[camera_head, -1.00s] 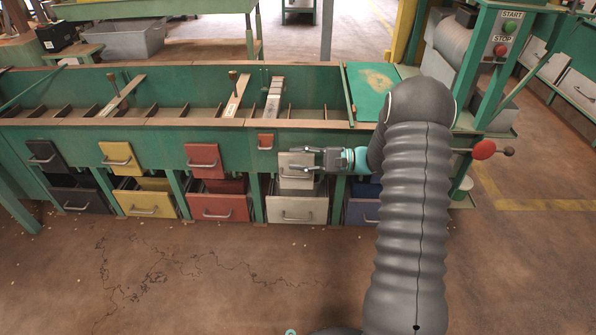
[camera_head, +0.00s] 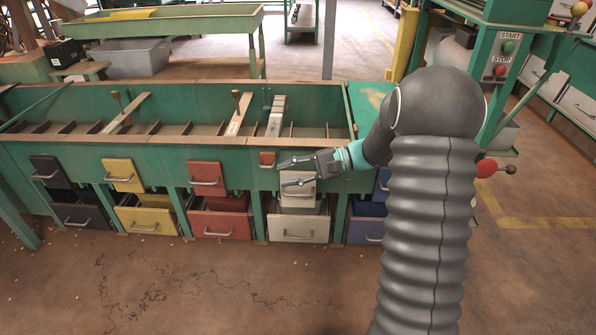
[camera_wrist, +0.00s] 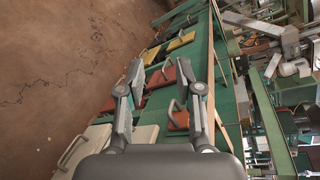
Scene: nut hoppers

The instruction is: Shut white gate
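The white gate (camera_head: 298,200) is on the front of the green hopper bench, above the white drawer (camera_head: 298,229). It hangs lower than the yellow and red gates to its left. My gripper (camera_head: 281,175) is in front of the gate's upper part, fingers spread and pointing left. The fingers hide part of the gate, and its handle is not clear. In the wrist view the gripper (camera_wrist: 161,74) is open with nothing between the fingertips. There a white panel (camera_wrist: 146,134), apparently the gate, shows beside the left finger. I cannot tell whether the fingers touch it.
A small red panel (camera_head: 267,160) is close to the upper fingertip. A red gate (camera_head: 206,178), yellow gate (camera_head: 124,175) and black gate (camera_head: 49,172) line the bench to the left. A blue drawer (camera_head: 366,230) is at right. The floor in front is clear.

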